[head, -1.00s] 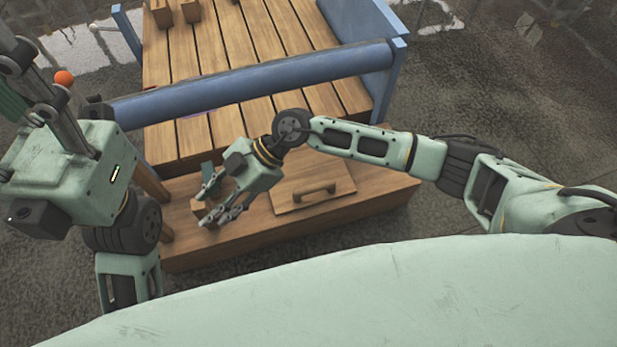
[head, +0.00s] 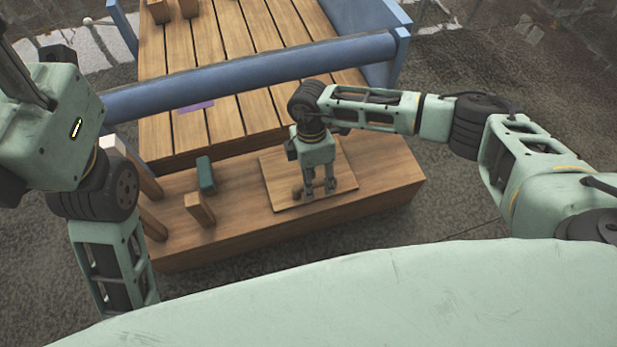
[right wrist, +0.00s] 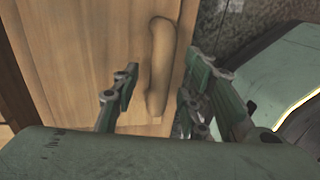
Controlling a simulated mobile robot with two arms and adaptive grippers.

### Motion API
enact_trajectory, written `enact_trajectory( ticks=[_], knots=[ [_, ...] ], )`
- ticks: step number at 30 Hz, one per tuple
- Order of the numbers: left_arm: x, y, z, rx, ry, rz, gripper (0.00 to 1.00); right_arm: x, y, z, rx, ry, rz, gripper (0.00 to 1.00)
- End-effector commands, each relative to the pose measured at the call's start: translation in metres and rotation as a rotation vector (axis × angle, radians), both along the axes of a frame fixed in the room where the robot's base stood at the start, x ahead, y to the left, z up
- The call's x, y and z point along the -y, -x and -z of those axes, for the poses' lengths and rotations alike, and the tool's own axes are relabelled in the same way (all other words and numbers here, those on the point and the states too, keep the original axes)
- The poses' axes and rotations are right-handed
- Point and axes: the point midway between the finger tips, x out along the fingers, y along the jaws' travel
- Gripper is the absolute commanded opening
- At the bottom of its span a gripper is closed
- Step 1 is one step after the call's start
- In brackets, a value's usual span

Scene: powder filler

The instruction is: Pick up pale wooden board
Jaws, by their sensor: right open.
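The pale wooden board (head: 275,179) lies flat on the wooden step at the front of the slatted platform. Its bar handle (right wrist: 160,65) shows in the right wrist view, where the board (right wrist: 85,50) fills the left half. My right gripper (head: 317,192) is open over the board, and in the wrist view (right wrist: 150,105) its fingers stand on either side of the handle's near end. I cannot tell whether they touch it. In the head view the gripper hides most of the handle. My left arm is at the left edge; its gripper is out of the picture.
A green block (head: 206,174) and a small wooden block (head: 199,209) stand on the step (head: 380,185) left of the board. A blue rail (head: 250,75) crosses above the slatted platform (head: 215,45). A purple strip (head: 196,107) lies on the slats.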

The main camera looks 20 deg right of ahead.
Motion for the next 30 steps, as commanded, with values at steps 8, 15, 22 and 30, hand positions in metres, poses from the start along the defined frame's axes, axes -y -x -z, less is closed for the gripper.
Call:
enact_trajectory(
  ticks=[8, 15, 22, 30],
  knots=[
    [0.001, 0.0049, -0.0045, 0.031, -0.002, -0.002, 0.46, -0.0001, 0.0032, 0.0153, 0.0, -0.001, 0.0, 0.4],
    [0.001, 0.0046, -0.0045, 0.03, -0.002, -0.002, 0.46, -0.0002, 0.0033, 0.0146, 0.0, -0.001, -0.001, 0.32],
    [0.001, 0.0047, -0.0046, 0.03, -0.002, -0.001, 0.46, -0.0003, 0.0032, 0.0147, 0.0, -0.002, -0.001, 0.11],
    [0.0011, 0.0047, -0.0045, 0.03, -0.002, -0.001, 0.46, -0.0004, 0.0031, 0.0146, 0.0, -0.002, -0.001, 0.0]
  ],
)
